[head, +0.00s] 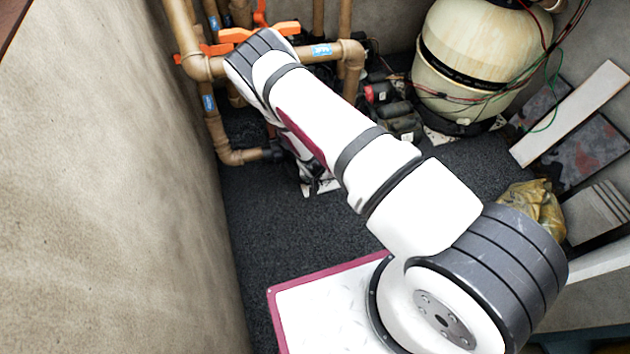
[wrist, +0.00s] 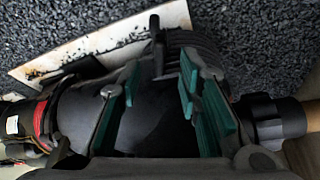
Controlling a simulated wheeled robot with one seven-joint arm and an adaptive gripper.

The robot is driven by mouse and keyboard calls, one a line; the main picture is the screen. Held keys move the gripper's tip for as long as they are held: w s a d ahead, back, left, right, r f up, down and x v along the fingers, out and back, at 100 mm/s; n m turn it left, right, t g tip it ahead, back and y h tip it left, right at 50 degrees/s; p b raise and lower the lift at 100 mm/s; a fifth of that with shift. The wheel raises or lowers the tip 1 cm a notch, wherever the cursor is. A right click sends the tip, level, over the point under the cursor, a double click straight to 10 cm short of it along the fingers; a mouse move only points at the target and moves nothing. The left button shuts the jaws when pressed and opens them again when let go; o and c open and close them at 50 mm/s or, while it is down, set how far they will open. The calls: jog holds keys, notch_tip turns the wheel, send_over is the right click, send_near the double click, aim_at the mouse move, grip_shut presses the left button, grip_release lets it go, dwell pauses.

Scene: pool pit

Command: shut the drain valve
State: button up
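Orange valve handles (head: 246,33) sit on the tan pipes at the back left in the head view; I cannot tell which, if any, is the drain valve. My gripper is mostly hidden behind my arm in the head view, low near the floor. In the wrist view my gripper (wrist: 160,98) is open, its teal pads apart on either side of a rounded black body (wrist: 155,125). I cannot tell whether the pads touch it. A thin black upright tab (wrist: 156,45) stands just beyond the fingertips. A black fitting (wrist: 264,122) joins a tan pipe at right.
A tan pipe elbow (head: 236,155) runs low beside the left wall (head: 110,190). A cream tank (head: 480,55) and a dark pump (head: 395,112) stand at the back. Leaning boards (head: 570,112) and a yellowish bag (head: 535,208) are at right. Dark gravel floor (head: 270,225) is clear at left centre.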

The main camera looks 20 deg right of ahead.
jog(key=b+x, duration=0.2)
jog(key=x, duration=0.3)
jog(key=shift+f, duration=0.25)
jog(key=shift+w, duration=0.1)
jog(key=shift+c, duration=0.6)
grip_shut()
